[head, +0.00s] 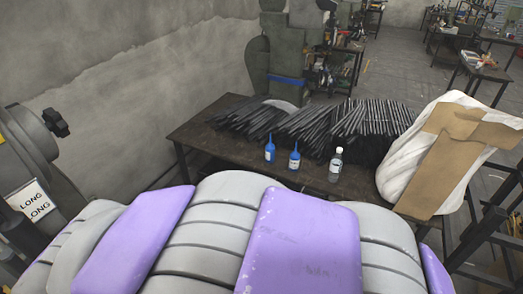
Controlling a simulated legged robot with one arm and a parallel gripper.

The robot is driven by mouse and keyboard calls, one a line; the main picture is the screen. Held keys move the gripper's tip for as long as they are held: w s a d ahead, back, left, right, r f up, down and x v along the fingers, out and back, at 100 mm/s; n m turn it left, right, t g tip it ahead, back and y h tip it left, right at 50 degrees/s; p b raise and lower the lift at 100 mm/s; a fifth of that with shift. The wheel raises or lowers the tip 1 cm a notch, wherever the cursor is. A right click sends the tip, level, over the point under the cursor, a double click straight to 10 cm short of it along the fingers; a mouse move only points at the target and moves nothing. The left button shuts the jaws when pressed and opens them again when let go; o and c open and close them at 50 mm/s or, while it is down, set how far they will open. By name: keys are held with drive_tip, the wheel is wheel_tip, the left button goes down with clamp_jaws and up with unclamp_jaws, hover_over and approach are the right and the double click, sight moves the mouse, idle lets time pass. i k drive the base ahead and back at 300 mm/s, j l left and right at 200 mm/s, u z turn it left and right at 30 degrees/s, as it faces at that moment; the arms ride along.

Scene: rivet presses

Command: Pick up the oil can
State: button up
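Two small blue bottles with thin pointed spouts stand upright near the front edge of a dark table in the head view. One is the left blue spouted bottle (270,152) and the other is the right blue spouted bottle (294,158), a short gap apart. Both have pale labels and look like oil cans; I cannot tell which one is meant. A clear bottle with a white cap (336,166) stands to their right. My gripper does not show in this view.
The dark table (205,137) bears piles of thin black rods (345,122) behind the bottles. A white sack with brown cardboard (447,158) is at its right end. A grey machine (28,150) with a "LONG" sign stands at left. Shelves and benches are farther back.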

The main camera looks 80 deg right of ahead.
sight(295, 156)
drive_tip(key=k+z, duration=0.15)
drive_tip(key=z, duration=1.5)
drive_tip(key=i+j+z, duration=0.1)
drive_tip(key=z, duration=1.2)
drive_tip(key=k+j+u, duration=0.1)
drive_tip(key=u, duration=2.1)
drive_tip(key=i+u, duration=0.1)
drive_tip(key=u, duration=0.7)
drive_tip(key=z, duration=0.5)
drive_tip(key=k+l+z, duration=0.1)
drive_tip(key=z, duration=0.85)
drive_tip(key=l+z, duration=0.15)
drive_tip(key=z, duration=0.8)
drive_tip(key=j+z, duration=0.2)
drive_tip(key=z, duration=0.45)
